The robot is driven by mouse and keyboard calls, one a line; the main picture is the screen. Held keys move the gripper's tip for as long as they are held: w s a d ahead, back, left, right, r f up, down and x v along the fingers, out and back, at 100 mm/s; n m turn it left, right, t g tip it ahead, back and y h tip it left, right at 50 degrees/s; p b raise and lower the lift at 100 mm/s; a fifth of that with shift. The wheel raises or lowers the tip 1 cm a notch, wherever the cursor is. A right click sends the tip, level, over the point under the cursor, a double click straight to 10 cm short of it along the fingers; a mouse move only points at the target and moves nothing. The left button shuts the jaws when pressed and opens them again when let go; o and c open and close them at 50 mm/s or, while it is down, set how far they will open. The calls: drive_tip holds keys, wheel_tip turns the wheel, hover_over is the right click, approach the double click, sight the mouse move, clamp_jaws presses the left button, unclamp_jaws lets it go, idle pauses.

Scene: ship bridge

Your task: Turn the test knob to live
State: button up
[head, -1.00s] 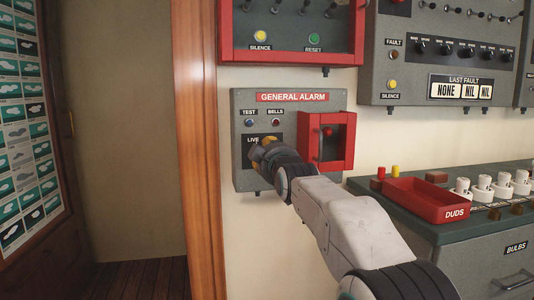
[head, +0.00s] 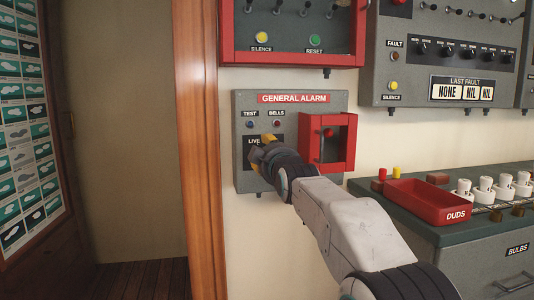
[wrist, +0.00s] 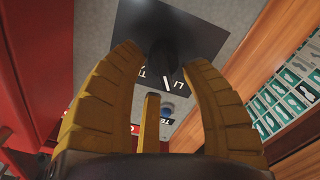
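The grey general alarm box (head: 242,165) is on the wall, with a black plate lettered LIVE (head: 253,141) under its TEST and BELLS lamps. My gripper (head: 268,146) is at that plate and hides the knob in the head view. In the wrist view, the black knob (wrist: 167,58) with a white pointer mark stands between the yellow fingertips of my gripper (wrist: 162,58), which close in on it from both sides. Plate letters show partly beside the knob, so I cannot read its exact setting.
A red open-fronted guard (head: 350,145) with a red button stands just right of my gripper. A red cabinet (head: 290,58) hangs above. A DUDS tray (head: 410,200) and several white bulbs are on the counter at right. Wood trim (head: 198,150) is at left.

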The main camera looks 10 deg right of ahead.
drive_tip(key=shift+s+f, duration=0.1)
drive_tip(key=s, duration=1.1)
drive_tip(key=shift+s, duration=0.4)
drive_tip(key=s+f+m+g+p, duration=0.1)
drive_tip(key=s+m+g+p, duration=0.6)
drive_tip(key=s+p, duration=2.5)
drive_tip(key=g, duration=0.7)
drive_tip(key=shift+d, duration=0.15)
drive_tip(key=shift+s, duration=0.1)
